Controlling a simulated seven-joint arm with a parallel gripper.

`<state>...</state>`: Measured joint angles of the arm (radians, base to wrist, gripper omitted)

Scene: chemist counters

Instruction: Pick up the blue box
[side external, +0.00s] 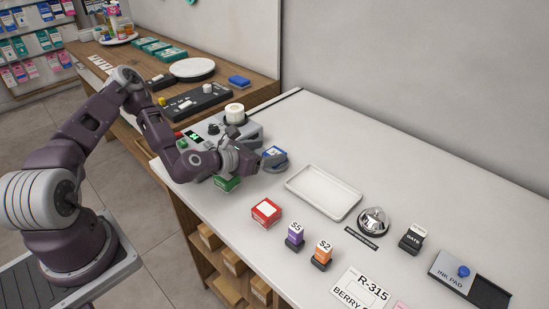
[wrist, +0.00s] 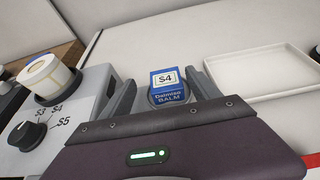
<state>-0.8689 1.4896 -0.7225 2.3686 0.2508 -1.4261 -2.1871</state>
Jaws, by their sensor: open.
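The blue box (wrist: 168,87) is a small carton with a white "$4" label on top and "Daimiao BALM" on its front. In the wrist view it sits between the two grey fingers of my gripper (wrist: 164,80), with a gap visible at each side. My gripper is open. In the side view the blue box (side external: 272,151) shows only in part, at the end of my gripper (side external: 268,158), with a finger covering its lower part.
A grey label machine with a paper roll (side external: 234,114) stands close by. A green box (side external: 228,183) is below my wrist. A red box (side external: 266,211) and a white tray (side external: 323,192) lie nearby. A bell (side external: 372,221) and stamps stand further right. The counter's back is clear.

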